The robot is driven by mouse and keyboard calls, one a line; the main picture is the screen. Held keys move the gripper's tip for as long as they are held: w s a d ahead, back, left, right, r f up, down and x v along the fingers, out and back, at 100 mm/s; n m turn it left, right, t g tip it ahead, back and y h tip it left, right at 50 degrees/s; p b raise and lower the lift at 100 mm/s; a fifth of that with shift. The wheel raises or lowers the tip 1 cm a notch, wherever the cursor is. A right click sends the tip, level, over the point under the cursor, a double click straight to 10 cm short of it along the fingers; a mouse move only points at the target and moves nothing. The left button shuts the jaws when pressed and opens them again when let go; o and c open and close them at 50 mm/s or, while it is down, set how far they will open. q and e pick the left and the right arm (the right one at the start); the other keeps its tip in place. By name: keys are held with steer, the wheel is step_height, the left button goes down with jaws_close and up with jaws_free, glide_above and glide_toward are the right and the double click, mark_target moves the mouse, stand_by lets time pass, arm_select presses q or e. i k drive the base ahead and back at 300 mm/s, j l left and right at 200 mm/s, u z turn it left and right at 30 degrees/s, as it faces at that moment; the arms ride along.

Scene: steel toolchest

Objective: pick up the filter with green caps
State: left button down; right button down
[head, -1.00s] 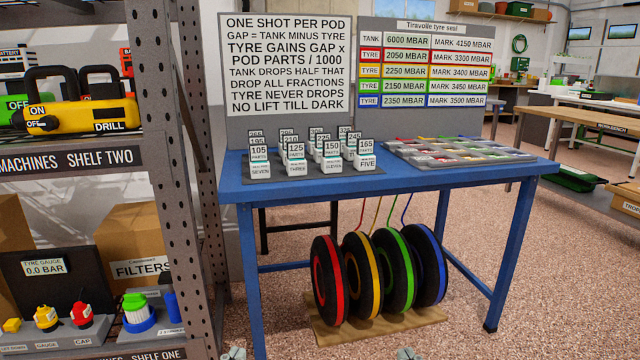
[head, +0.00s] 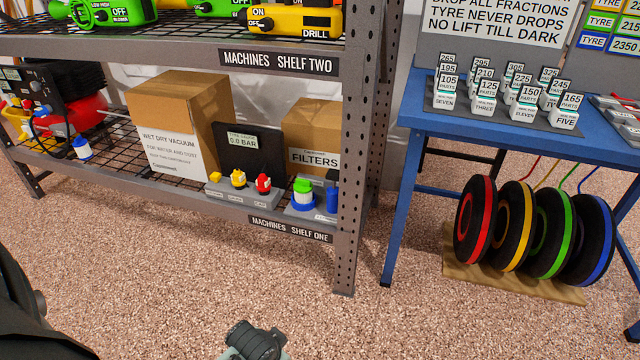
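A small unit with one visible green cap (head: 303,186), a white band and a blue base stands on the lower shelf's right end, near the post. I cannot tell whether it is the filter. A carton marked FILTERS (head: 312,160) stands behind it, closed as far as I see. No filter with several green caps shows clearly. A dark wrist-like part of mine, apparently the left gripper's (head: 254,343), enters at the bottom edge, well short of the shelf. Its fingers are not clear. My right gripper is out of view.
The steel shelf rack (head: 290,229) has an upright post (head: 357,150) at its right end. A wet dry vacuum carton (head: 170,135) and tyre gauge panel (head: 240,140) share the lower shelf. The blue table (head: 420,120) and tyres (head: 535,230) stand right. Floor in front is clear.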

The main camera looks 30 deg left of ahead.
mark_target(303, 188)
steer(key=i+j+u, duration=0.1)
steer(key=j, duration=0.3)
steer(key=i+j+u, duration=0.1)
steer(key=i+j, duration=0.2)
steer(key=i+j+u, duration=0.1)
steer(key=j, duration=0.35)
steer(key=i, duration=0.1)
